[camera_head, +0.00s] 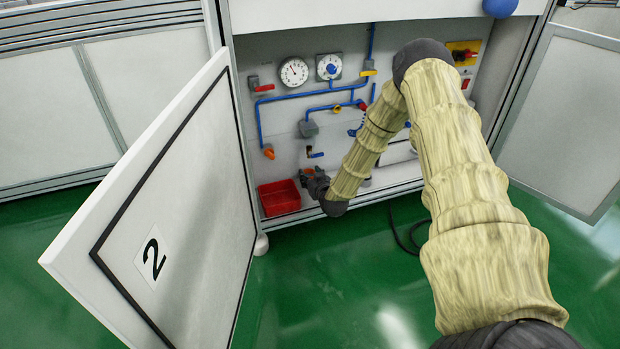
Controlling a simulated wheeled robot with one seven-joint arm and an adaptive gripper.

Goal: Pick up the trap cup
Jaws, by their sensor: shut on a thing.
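My gripper (308,178) is dark and small in the head view. It is inside the open cabinet, low down, just right of a red bin and below the blue piping. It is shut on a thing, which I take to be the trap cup. The cup is too small and too dark against the fingers to make out its shape or tilt. A short fitting with a blue handle (316,155) is on the panel just above my gripper.
A red bin (279,198) stands on the cabinet floor. The open white door (190,190) marked 2 stands at the left. Gauges (294,72), blue pipes (259,125) and an orange-handled valve (268,152) crowd the panel. Black cable (402,240) lies on the green floor.

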